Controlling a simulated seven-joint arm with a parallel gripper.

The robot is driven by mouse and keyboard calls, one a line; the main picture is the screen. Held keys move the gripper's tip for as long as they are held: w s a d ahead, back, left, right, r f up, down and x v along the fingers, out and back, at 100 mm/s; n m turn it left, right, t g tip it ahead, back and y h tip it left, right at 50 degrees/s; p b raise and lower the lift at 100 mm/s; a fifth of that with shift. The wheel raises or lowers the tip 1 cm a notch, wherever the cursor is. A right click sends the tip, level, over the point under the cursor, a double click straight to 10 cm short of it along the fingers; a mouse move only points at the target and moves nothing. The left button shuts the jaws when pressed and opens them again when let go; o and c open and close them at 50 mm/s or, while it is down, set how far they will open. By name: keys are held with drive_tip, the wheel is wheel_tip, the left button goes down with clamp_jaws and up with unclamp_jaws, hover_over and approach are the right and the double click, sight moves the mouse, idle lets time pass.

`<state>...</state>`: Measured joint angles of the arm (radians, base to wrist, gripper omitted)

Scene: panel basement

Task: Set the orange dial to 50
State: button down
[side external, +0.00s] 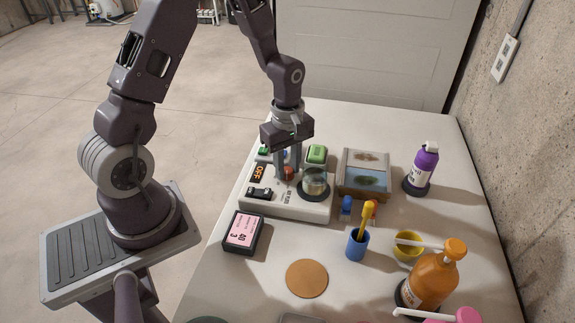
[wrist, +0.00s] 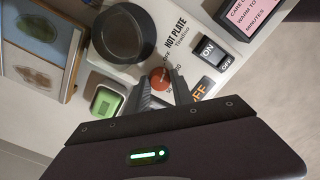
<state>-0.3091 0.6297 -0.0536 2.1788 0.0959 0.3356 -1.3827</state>
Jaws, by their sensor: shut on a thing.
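The orange dial (wrist: 160,79) sits on the pale hot plate panel (wrist: 135,73), with small dark printing around it. My gripper (wrist: 161,87) is over the panel with its two grey fingers shut on the dial, one on each side. In the side external view the dial (side external: 289,173) shows as a small orange-red knob between the fingers of my gripper (side external: 287,177). The hot plate (side external: 290,205) lies on the white table. The fingers and the small picture hide part of the scale, so I cannot read the dial's setting.
A green-topped object (side external: 317,154), a framed tray (side external: 362,195) and a black box with pink display (side external: 243,232) are nearby. Cups and bottles stand to the right.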

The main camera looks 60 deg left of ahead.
drive_tip(key=m, duration=0.7)
drive_tip(key=shift+m, duration=0.4)
drive_tip(key=m, duration=1.2)
drive_tip(key=shift+a+m, duration=0.1)
drive_tip(key=shift+m, duration=0.2)
drive_tip(key=m, duration=0.5)
drive_tip(key=shift+m, duration=0.4)
drive_tip(key=c, duration=1.1)
unclamp_jaws()
